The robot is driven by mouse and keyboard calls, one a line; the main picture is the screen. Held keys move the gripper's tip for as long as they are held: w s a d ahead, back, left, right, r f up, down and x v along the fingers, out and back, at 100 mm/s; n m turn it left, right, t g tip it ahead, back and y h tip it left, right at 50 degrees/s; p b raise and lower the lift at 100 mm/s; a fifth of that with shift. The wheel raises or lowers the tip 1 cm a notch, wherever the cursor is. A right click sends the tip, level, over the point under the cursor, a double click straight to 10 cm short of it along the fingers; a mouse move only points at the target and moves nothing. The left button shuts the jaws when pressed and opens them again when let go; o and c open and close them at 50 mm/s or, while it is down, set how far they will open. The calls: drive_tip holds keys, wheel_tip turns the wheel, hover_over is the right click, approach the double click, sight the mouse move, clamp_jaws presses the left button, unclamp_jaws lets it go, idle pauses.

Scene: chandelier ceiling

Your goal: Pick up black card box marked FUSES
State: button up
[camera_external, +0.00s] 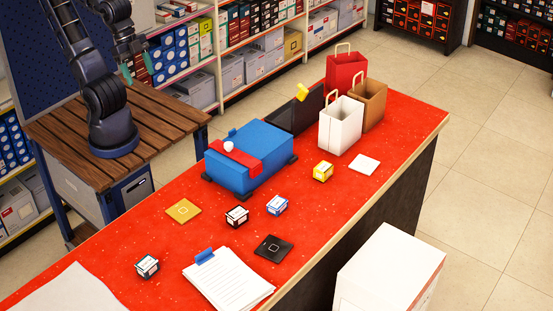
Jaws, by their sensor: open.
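A small black box with a white label (237,216) sits on the red counter (330,215), left of a small blue box (277,205). Another small dark box with a pale top (147,266) sits nearer the counter's left end. The print is too small to read, so I cannot tell which is marked FUSES. My gripper (136,67) is at the upper left, raised and pointing down, well away from the boxes. Its teal fingertips are apart, with nothing seen between them.
A blue case with a red band (248,160) stands behind the boxes. A yellow box (323,171), paper bags (340,128), a black flat square (273,249), a tan square (183,211) and a clipboard (228,281) are also on the counter. Bare red surface surrounds the small boxes.

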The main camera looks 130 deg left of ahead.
drive_tip(key=m+g+h, duration=0.5)
drive_tip(key=m, duration=1.4)
hover_over(237, 212)
drive_tip(key=w+a, duration=0.1)
drive_tip(key=a, duration=0.3)
wheel_tip(237, 212, down, 27)
drive_tip(key=shift+y, duration=0.3)
drive_tip(key=x, duration=0.5)
drive_tip(key=shift+d, duration=0.15)
drive_tip(key=shift+s+x, duration=0.2)
drive_tip(key=shift+x, duration=1.1)
drive_tip(key=shift+s+x, duration=0.2)
drive_tip(key=shift+x, duration=1.1)
drive_tip(key=c, duration=1.1)
